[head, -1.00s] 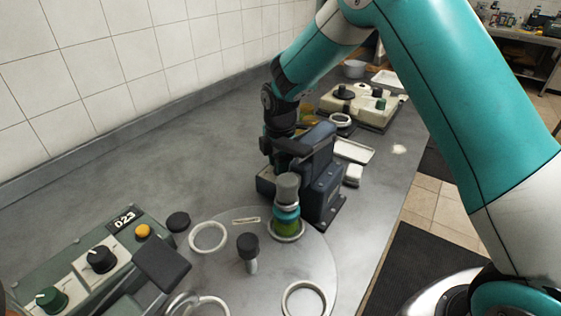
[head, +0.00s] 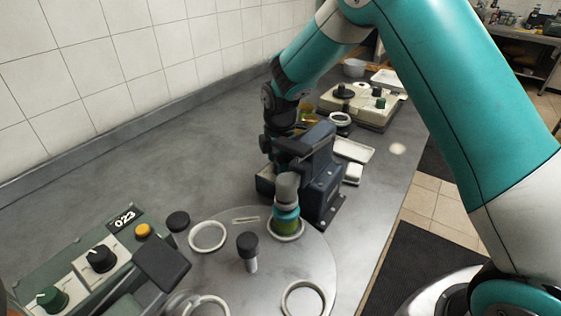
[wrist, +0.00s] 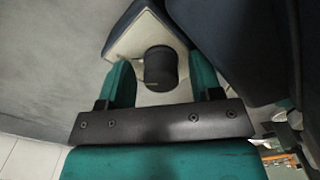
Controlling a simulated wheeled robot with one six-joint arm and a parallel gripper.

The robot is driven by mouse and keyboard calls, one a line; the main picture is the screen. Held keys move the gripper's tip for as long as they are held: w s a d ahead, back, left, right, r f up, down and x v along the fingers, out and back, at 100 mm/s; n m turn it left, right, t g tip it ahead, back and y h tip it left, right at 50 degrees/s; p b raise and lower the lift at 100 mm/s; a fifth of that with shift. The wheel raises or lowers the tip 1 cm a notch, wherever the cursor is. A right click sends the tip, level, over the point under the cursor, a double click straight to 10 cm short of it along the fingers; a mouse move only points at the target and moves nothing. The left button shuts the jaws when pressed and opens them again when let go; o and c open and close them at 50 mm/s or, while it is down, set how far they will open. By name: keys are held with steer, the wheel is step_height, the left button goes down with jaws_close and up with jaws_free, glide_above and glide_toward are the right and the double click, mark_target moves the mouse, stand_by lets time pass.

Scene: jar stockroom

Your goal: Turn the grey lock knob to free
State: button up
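A dark grey knob (wrist: 160,68), which looks like the lock knob, stands on a pale plate (wrist: 128,42) in the wrist view. A light line shows near its lower edge. My gripper (wrist: 161,76) is open, its two teal fingers on either side of the knob with gaps visible on both sides. In the head view my wrist reaches down behind a dark blue clamp-like machine (head: 322,172). My fingertips and the knob are hidden there.
A jar with a teal band and grey top (head: 287,190) stands before the machine on a round plate (head: 305,258) with white rings. A black-topped post (head: 248,245) stands nearby. A green control box (head: 75,262) is at the left front. The counter's left side (head: 150,170) is clear.

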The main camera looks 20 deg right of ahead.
step_height(320, 180, up, 18)
steer(key=b, duration=0.1)
steer(key=shift+f, duration=0.25)
stand_by(0.5)
